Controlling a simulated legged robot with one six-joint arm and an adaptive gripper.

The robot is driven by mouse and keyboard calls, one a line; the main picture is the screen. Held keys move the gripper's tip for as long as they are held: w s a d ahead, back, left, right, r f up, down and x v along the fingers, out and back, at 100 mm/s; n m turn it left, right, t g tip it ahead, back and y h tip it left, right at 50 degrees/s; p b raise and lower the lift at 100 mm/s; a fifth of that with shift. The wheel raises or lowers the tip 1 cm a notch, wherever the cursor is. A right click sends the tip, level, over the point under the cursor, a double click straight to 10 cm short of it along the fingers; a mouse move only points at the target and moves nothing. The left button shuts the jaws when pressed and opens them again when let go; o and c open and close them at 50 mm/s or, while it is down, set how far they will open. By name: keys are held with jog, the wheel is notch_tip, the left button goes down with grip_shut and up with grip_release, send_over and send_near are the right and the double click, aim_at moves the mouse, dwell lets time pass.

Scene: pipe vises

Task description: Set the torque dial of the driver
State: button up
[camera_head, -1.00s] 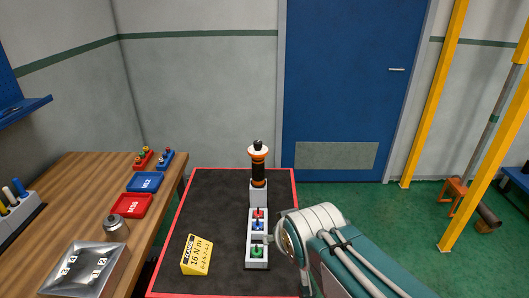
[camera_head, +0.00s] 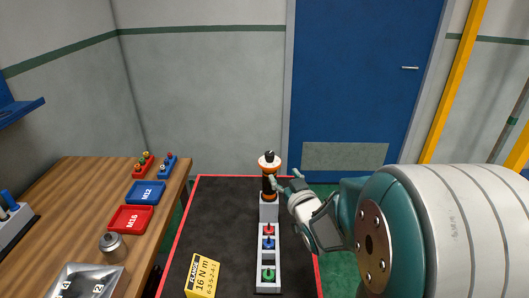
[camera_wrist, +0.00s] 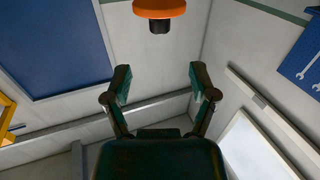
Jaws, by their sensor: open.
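The driver (camera_head: 269,187), black with orange bands and a black and white top, stands upright in a grey block on the dark mat. In the wrist view, an orange collar with a black end, likely the driver's (camera_wrist: 160,7), shows at the top edge, beyond my fingertips. My gripper (camera_head: 285,178) is open beside the driver's right side, in the head view; whether a finger touches it is unclear. Nothing lies between the fingers in the wrist view (camera_wrist: 159,72). A yellow sign (camera_head: 202,276) reads 16 N m. The dial's marks are too small to read.
A grey rack (camera_head: 268,284) with red, blue and green pieces stands in front of the driver. The wooden bench (camera_head: 75,215) at left holds a blue M12 tray (camera_head: 146,192), a red M16 tray (camera_head: 130,219) and a metal jar (camera_head: 112,245).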

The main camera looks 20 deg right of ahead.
aim_at(271, 157)
jog(key=w, duration=1.1)
jog(key=shift+d, duration=0.2)
grip_shut()
